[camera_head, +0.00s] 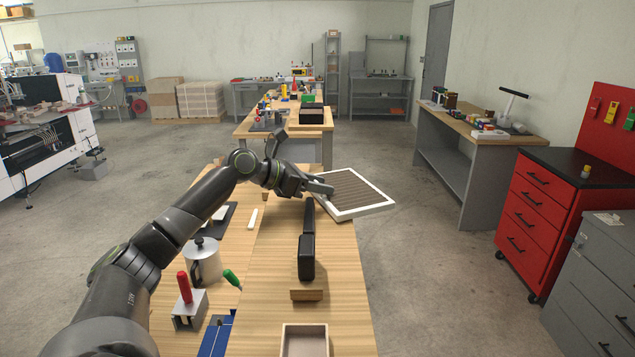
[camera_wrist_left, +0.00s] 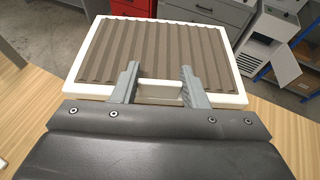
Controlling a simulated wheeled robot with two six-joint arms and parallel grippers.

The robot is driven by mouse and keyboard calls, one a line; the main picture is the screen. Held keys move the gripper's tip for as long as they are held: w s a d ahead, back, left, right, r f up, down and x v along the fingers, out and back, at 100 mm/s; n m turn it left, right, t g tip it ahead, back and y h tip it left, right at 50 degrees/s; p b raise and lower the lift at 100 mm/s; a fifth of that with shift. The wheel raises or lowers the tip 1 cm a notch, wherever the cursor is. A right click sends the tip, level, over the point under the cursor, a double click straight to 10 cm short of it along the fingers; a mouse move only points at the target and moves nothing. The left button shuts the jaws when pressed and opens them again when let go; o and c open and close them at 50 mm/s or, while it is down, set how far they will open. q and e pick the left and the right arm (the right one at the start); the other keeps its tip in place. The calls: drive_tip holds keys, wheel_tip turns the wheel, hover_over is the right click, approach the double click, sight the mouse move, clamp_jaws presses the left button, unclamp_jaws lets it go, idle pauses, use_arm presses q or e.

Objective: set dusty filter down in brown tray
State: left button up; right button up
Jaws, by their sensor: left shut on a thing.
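The dusty filter (camera_head: 357,193) is a flat panel with a white frame and grey-brown pleats. My left gripper (camera_head: 323,187) is shut on its near edge and holds it slightly tilted, out past the table's right edge. In the left wrist view the filter (camera_wrist_left: 150,55) fills the upper middle, and the fingers of my left gripper (camera_wrist_left: 160,88) lie at either side of a white grip on its frame. A small open tan-brown tray (camera_head: 304,329) is cut off at the bottom of the head view; I cannot tell if it is the brown tray named. My right gripper is out of view.
On the wooden table (camera_head: 343,270) stand a long black object (camera_head: 307,255), a wooden block (camera_head: 306,295), a metal pot (camera_head: 204,263) and a red-handled tool (camera_head: 184,288). A red drawer cabinet (camera_head: 546,205) stands to the right, with clear floor between.

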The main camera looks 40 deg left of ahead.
use_arm(q)
drive_tip(key=shift+a+f, duration=0.1)
drive_tip(key=o, duration=0.6)
drive_tip(key=shift+f, duration=0.1)
drive_tip(key=o, duration=0.4)
